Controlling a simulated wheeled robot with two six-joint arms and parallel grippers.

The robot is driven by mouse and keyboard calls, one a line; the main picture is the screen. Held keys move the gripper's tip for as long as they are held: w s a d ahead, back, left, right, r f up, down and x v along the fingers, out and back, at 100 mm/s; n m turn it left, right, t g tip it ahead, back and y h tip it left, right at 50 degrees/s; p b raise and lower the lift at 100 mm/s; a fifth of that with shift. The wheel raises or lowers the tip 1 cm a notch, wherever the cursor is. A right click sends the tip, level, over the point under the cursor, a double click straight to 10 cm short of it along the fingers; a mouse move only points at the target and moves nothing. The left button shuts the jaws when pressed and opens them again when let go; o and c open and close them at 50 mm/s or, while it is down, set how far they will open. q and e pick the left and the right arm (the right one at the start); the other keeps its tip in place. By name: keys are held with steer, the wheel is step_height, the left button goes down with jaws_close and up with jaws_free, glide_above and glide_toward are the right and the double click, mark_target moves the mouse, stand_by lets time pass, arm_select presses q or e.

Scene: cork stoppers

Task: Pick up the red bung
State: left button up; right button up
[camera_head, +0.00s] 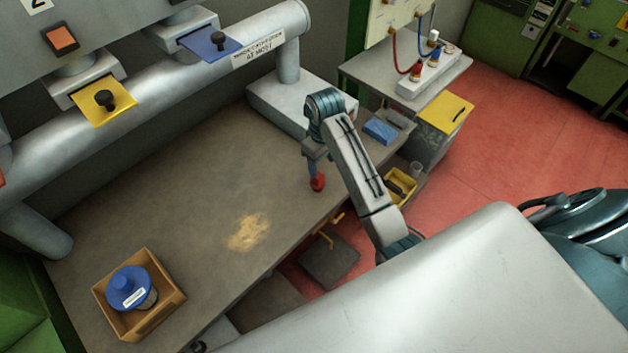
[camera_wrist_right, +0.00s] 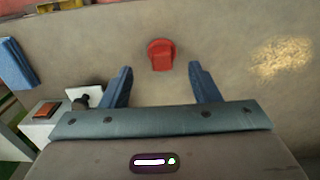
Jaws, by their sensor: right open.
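The red bung (camera_head: 318,183) stands on the grey-brown bench top near its right edge. In the right wrist view the red bung (camera_wrist_right: 161,54) lies just beyond the fingertips, roughly midway between them. My right gripper (camera_wrist_right: 160,72) is open, its two blue fingers apart with nothing between them. In the head view my right gripper (camera_head: 314,165) points down at the red bung, and its fingers partly overlap it there. I cannot tell how high above the bench the fingers are. My left gripper is not in view.
A wooden box (camera_head: 150,316) with a blue-lidded jar (camera_head: 129,287) stands at the bench's near left. A sandy patch (camera_head: 247,232) marks the middle of the bench. Large grey pipework (camera_head: 150,95) runs along the back. A blue item (camera_head: 380,131) lies right of my arm.

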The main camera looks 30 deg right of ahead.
mark_target(320, 176)
step_height(320, 176, down, 2)
steer(key=shift+s+f+b, duration=0.1)
steer(key=shift+f+b, duration=0.1)
steer(key=shift+b, duration=0.15)
steer(key=shift+d+f+p, duration=0.15)
steer(key=shift+f+p, duration=0.45)
steer(key=shift+f, duration=0.5)
steer(key=f+p, duration=0.1)
steer(key=f, duration=0.2)
steer(key=f+p, duration=0.1)
steer(key=shift+w+a+f+p, duration=0.3)
steer(key=shift+w+a+p, duration=0.05)
steer(key=shift+w, duration=0.05)
steer(key=shift+f, duration=0.45)
steer(key=c, duration=0.8)
